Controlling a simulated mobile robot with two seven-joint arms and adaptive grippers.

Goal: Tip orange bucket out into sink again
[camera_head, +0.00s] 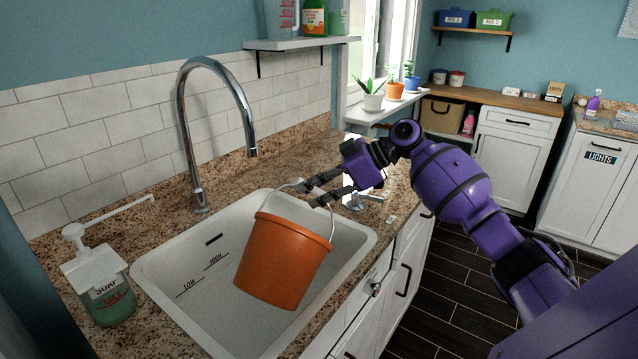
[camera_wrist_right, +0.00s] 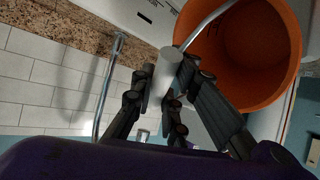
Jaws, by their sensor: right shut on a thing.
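The orange bucket (camera_head: 283,262) hangs over the white sink (camera_head: 200,270), slightly tilted, with its metal bail handle up. My right gripper (camera_head: 312,193) is shut on the handle's grip above the rim. In the right wrist view the light cylindrical grip (camera_wrist_right: 165,74) sits between the dark fingers, and the bucket (camera_wrist_right: 262,55) shows its open mouth with no contents that I can make out. The bucket hides part of the basin, so I cannot tell whether its base touches the sink. My left gripper is out of view.
A tall chrome faucet (camera_head: 213,110) stands behind the basin. A soap dispenser (camera_head: 97,275) is on the granite counter at the left. A shelf (camera_head: 300,43) with bottles is above. Potted plants (camera_head: 373,97) stand on the windowsill beyond my arm.

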